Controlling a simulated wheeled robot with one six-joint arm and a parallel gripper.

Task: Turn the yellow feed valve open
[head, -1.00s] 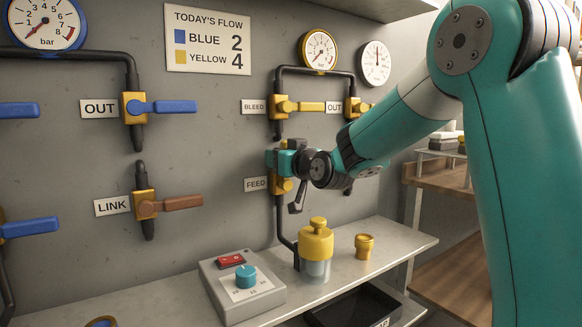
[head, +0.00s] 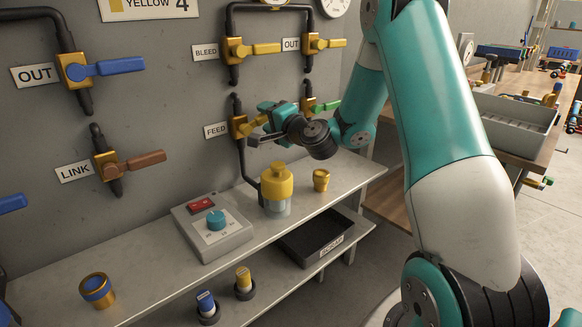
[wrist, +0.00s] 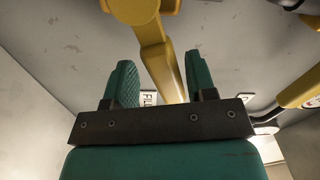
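The yellow feed valve (head: 238,127) is on the grey wall beside the FEED label (head: 216,130). Its yellow lever (head: 253,120) points right, and its outer part is hidden by my gripper. My gripper (head: 270,127) is at this lever, in front of the wall. In the wrist view the lever (wrist: 163,65) runs between the two green fingers of my gripper (wrist: 160,78). The fingers are apart, with a clear gap on the left of the lever and a narrower one on the right. Contact cannot be made out.
The BLEED valve (head: 234,50) is above, and a green-handled valve (head: 309,105) is to the right. Below, the shelf (head: 340,170) holds a yellow-topped container (head: 277,183), a yellow cup (head: 321,180) and a control box (head: 211,227). A black tray (head: 310,240) is on the lower shelf.

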